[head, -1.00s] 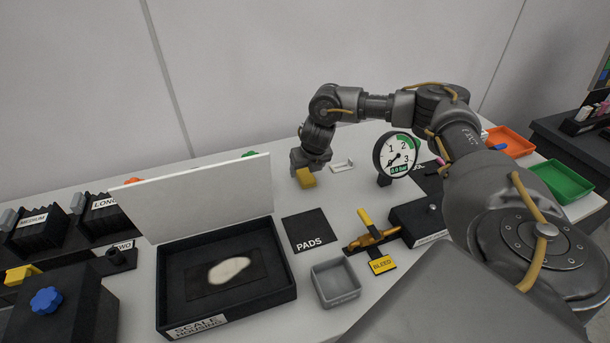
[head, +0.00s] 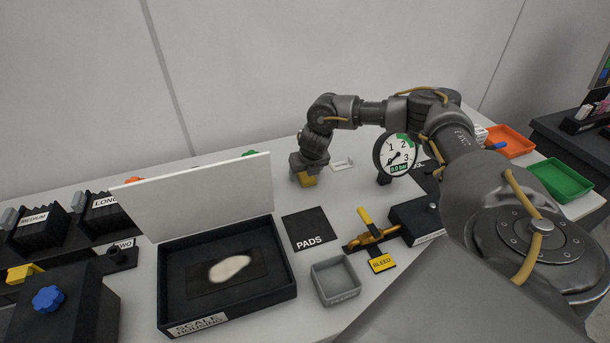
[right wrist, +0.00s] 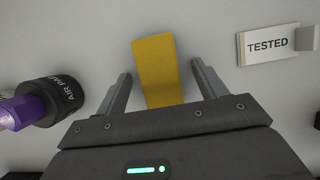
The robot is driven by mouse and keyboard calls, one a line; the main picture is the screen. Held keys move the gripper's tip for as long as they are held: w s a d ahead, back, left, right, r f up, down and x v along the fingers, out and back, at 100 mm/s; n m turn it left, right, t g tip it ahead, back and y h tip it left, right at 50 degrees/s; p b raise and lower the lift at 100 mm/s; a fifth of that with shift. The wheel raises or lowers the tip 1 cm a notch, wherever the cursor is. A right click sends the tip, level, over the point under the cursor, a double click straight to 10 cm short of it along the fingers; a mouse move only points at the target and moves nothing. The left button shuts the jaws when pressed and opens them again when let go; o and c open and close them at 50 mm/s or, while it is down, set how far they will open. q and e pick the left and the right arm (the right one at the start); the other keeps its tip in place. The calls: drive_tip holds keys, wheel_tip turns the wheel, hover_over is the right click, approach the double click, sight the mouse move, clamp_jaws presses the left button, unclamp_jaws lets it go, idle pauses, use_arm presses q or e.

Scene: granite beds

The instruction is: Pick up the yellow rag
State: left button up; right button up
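The yellow rag (head: 307,179) lies on the white bench top, partly hidden under my right gripper (head: 308,172) in the head view. In the right wrist view the rag (right wrist: 158,68) is a flat yellow strip between the two fingers of my right gripper (right wrist: 160,85). The fingers stand apart, with a gap on each side of the rag. My left gripper is not in view.
A white block marked TESTED (right wrist: 268,44) and a black cylinder marked AIR PAD (right wrist: 55,98) flank the rag. A pressure gauge (head: 396,153) stands to the right. The black PADS mat (head: 309,228) and grey bin (head: 336,281) lie nearer.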

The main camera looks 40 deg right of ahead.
sight(305, 173)
drive_tip(key=c, duration=1)
drive_tip(key=shift+r, duration=0.1)
drive_tip(key=shift+r, duration=0.2)
wheel_tip(305, 173, up, 2)
drive_tip(key=shift+w+r+b, duration=0.1)
drive_tip(key=shift+r+b, duration=0.1)
drive_tip(key=shift+b, duration=0.4)
drive_tip(key=shift+s+a+r+p, duration=0.5)
drive_tip(key=shift+s+a+r, duration=0.25)
drive_tip(key=shift+s+r, duration=1.25)
drive_tip(key=shift+s+a+r+p, duration=0.65)
drive_tip(key=shift+s+r, duration=0.8)
drive_tip(key=shift+s, duration=1.05)
drive_tip(key=shift+s+a+r+p, duration=0.4)
drive_tip(key=shift+s+a+r, duration=0.4)
drive_tip(key=shift+s+r, duration=1.2)
drive_tip(key=shift+s+f, duration=0.25)
